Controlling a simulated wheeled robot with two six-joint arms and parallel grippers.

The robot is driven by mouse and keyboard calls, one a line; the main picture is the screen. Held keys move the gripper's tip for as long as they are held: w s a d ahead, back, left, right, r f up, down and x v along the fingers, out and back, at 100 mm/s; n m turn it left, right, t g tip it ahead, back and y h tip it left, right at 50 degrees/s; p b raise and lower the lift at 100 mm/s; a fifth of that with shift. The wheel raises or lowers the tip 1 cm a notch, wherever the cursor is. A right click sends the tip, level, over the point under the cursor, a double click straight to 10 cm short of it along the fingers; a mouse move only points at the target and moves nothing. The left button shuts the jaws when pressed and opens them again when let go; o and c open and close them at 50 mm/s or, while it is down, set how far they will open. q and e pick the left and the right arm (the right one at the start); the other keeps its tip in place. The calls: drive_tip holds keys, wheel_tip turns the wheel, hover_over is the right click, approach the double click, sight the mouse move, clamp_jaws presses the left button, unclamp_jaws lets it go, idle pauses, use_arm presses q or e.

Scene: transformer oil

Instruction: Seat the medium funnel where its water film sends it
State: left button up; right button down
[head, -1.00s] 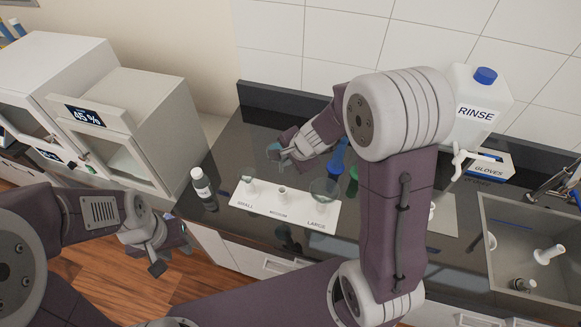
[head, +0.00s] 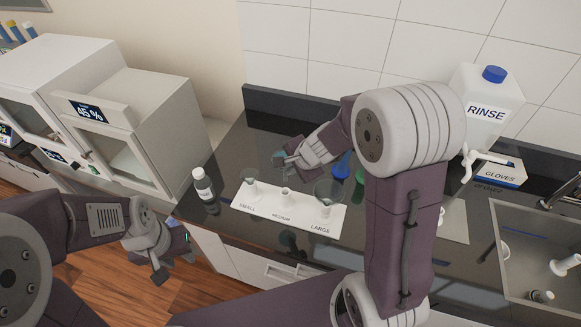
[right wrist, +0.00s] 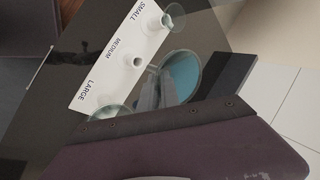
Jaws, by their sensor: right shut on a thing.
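My right gripper (head: 287,160) is shut on the clear glass medium funnel (head: 278,157), held in the air just behind the white rack (head: 262,211). In the right wrist view the medium funnel's wide rim (right wrist: 186,72) shows bluish inside, beside the rack's back edge; its stem is hard to make out. The rack is marked SMALL, MEDIUM and LARGE. The MEDIUM post (right wrist: 136,63) is empty. Clear funnels sit at SMALL (right wrist: 173,17) and LARGE (right wrist: 108,116). My left gripper (head: 172,262) is open and empty over the floor, in front of the counter.
A white-capped bottle (head: 203,187) stands left of the rack, near the white 45 % cabinet (head: 150,130). Blue (head: 342,165) and green things are partly hidden behind my right arm. The RINSE jug (head: 486,112), gloves box (head: 500,170) and sink (head: 545,240) are at right.

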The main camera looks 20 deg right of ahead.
sight(287, 180)
drive_tip(key=f+b, duration=0.2)
drive_tip(key=f, duration=0.1)
drive_tip(key=f+b, duration=0.2)
drive_tip(key=shift+w+a, duration=0.15)
drive_tip(key=shift+w, duration=0.15)
drive_tip(key=shift+f+b, duration=0.35)
drive_tip(key=shift+s+f, duration=0.1)
drive_tip(key=shift+s, duration=0.1)
drive_tip(key=shift+w, duration=0.1)
drive_tip(key=shift+f+b, duration=0.15)
drive_tip(key=shift+b, duration=0.35)
idle(0.5)
drive_tip(key=shift+f+b, duration=0.35)
drive_tip(key=shift+f+b, duration=2.35)
drive_tip(key=shift+b, duration=0.05)
